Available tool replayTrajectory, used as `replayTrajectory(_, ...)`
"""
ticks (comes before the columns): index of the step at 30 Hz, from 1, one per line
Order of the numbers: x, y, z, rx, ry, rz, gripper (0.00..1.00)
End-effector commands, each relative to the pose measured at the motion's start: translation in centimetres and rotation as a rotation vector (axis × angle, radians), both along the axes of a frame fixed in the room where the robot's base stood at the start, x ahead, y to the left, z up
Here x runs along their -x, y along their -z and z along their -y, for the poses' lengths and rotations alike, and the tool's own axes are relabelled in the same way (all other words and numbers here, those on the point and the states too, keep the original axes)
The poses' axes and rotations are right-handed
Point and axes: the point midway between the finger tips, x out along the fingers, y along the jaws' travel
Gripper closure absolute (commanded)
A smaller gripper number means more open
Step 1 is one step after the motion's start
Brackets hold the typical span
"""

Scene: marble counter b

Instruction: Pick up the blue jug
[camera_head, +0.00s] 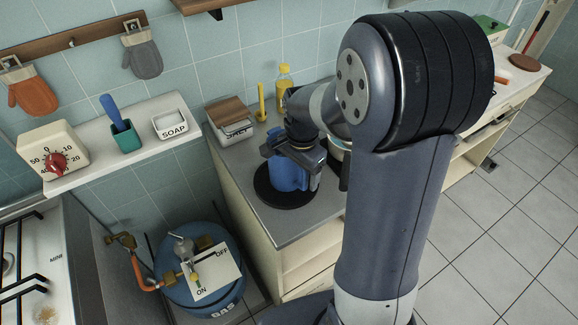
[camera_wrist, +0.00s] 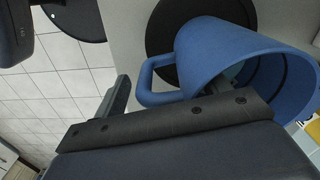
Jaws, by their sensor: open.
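The blue jug (camera_head: 284,173) stands upright on a round black mat (camera_head: 281,201) on the counter. In the wrist view the jug (camera_wrist: 215,45) shows its open mouth at the right, and its handle points left. My gripper (camera_head: 306,164) is at the jug and hides part of it in the head view. In the wrist view my gripper (camera_wrist: 172,86) is open. One finger is left of the handle, and the other appears to be inside the jug's mouth, largely hidden by the wall. Contact with the jug cannot be told.
A yellow bottle (camera_head: 284,78), a yellow upright object (camera_head: 261,101) and a box with a wooden lid (camera_head: 231,117) stand behind the jug. A pale bowl-like thing (camera_head: 338,149) is partly hidden beside my arm. A blue gas bottle (camera_head: 205,290) stands below left.

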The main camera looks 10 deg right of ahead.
Motion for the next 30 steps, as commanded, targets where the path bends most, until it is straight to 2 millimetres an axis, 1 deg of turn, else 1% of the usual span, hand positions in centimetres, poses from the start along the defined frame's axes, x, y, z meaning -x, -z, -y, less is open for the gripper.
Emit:
replayTrajectory(5, -0.02, 0.01, 0.01, -0.001, 0.000, 0.001, 0.29)
replayTrajectory(30, 0.00, -0.01, 0.00, 0.000, -0.001, 0.000, 0.97)
